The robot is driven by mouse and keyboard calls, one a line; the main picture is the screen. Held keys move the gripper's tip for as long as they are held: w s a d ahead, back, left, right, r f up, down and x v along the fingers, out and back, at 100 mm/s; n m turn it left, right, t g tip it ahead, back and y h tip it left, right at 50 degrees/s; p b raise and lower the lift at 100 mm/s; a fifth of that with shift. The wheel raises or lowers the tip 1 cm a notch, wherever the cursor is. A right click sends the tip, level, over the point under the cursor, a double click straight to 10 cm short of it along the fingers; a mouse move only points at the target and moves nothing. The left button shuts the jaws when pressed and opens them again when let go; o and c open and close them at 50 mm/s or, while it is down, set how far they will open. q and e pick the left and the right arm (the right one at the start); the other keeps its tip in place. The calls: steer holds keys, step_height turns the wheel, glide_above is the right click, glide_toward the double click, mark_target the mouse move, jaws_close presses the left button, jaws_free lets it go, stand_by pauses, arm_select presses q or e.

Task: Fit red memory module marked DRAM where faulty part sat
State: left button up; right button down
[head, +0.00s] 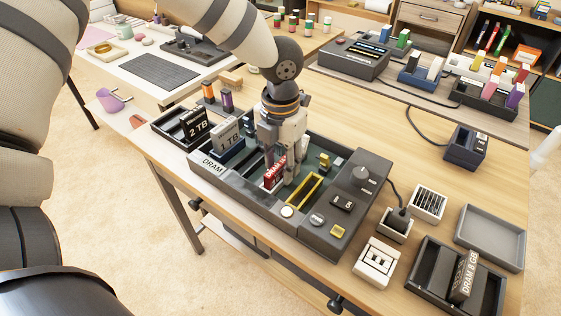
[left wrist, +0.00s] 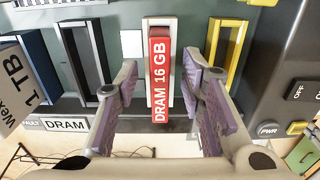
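The red memory module (head: 273,176), marked DRAM, stands upright in the grey console (head: 222,187). In the left wrist view the red module (left wrist: 160,75) reads DRAM 16 GB and lines up with a pale-framed slot (left wrist: 158,21); how deep it sits I cannot tell. My left gripper (head: 283,172) is low over the console. In the left wrist view my left gripper (left wrist: 165,82) has its fingers on either side of the module, with a visible gap on both sides. My right gripper is out of view.
An empty yellow slot (head: 303,190) lies right of the module. Grey 1 TB (head: 228,136) and black 2 TB (head: 197,128) modules stand to the left. A DRAM 8 GB module (head: 465,277) sits in a dark tray at lower right. A grey tray (head: 490,237) is empty.

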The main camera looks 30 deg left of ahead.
mark_target(280, 163)
arm_select(q)
step_height(280, 163, up, 12)
steer(key=shift+f, duration=0.15)
stand_by(0.5)
